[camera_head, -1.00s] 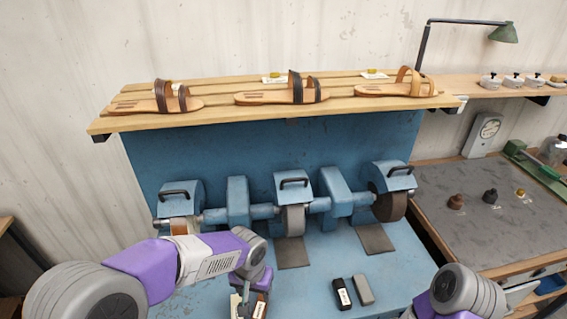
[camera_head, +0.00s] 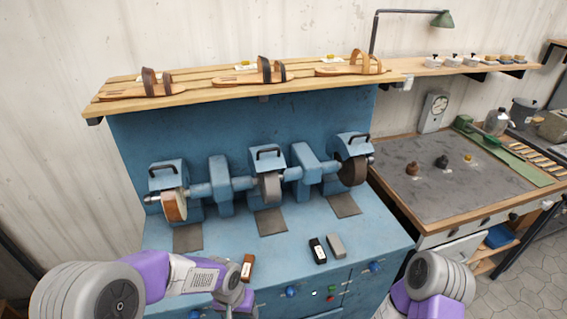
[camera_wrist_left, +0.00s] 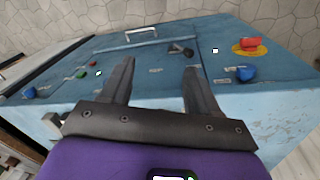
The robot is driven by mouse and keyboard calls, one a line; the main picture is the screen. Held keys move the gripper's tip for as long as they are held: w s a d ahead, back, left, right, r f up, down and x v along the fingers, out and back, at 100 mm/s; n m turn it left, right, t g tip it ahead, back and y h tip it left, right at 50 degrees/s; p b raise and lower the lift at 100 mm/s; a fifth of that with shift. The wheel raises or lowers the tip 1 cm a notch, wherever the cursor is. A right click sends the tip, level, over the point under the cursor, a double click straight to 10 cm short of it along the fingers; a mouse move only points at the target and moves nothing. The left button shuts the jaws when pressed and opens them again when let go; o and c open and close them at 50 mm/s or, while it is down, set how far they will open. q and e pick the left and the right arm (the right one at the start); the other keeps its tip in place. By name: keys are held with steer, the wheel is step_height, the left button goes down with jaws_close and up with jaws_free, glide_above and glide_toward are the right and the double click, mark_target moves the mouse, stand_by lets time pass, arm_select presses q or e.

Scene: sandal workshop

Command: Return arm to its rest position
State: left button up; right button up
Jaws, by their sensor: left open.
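My left arm comes in from the lower left in the head view. Its gripper is mostly cut off at the bottom edge; in the left wrist view the gripper (camera_wrist_left: 158,85) has its two dark fingers apart with nothing between them. The fingers point at the blue front panel (camera_wrist_left: 150,60) of the grinding machine. A brown block (camera_head: 247,267) rests on the machine's bench near its front edge, apart from the left arm. My right arm (camera_head: 432,280) is folded at the lower right of the head view, with its gripper out of view.
The blue bench (camera_head: 370,237) carries grinding wheels at the back. A black block (camera_head: 318,251) and a grey block (camera_head: 336,246) lie near its front. Sandals rest on the wooden shelf (camera_head: 195,92) above. A grey-topped worktable (camera_head: 455,205) stands at right. The panel has a red button (camera_wrist_left: 251,43).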

arm_select(q)
steer(key=s+f+n+h, duration=0.1)
steer(key=s+f+n, duration=0.1)
steer(key=s+f, duration=0.4)
steer(key=s+d+f+n+h, duration=0.1)
steer(key=s+f, duration=0.5)
steer(key=f, duration=0.6)
steer(key=shift+d+f+n+h, duration=0.2)
steer(key=shift+n+h, duration=0.2)
steer(key=shift+n, duration=0.1)
stand_by(0.5)
